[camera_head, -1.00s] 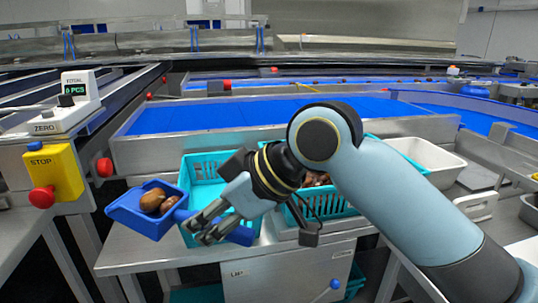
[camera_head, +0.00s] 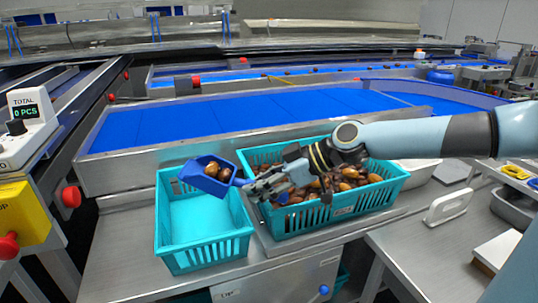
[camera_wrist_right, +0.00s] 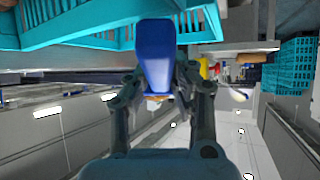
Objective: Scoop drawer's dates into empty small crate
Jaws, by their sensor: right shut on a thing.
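My right gripper (camera_head: 268,187) is shut on the handle of a blue scoop (camera_head: 192,182); the handle also fills the middle of the right wrist view (camera_wrist_right: 155,55). A few brown dates (camera_head: 218,171) lie in the scoop's bowl. The bowl appears over the back part of the small turquoise crate (camera_head: 207,250), whose visible floor is bare. A larger turquoise crate (camera_head: 325,217) full of dates (camera_head: 350,182) stands to its right, partly hidden by my gripper and arm. My left gripper is not in view.
A steel table (camera_head: 125,245) carries both crates. A blue conveyor belt (camera_head: 240,115) runs behind them. A yellow box (camera_head: 22,215) with a red button and a counter reading 0 PCS (camera_head: 28,108) stand at left. A white-handled tool (camera_head: 448,206) lies at right.

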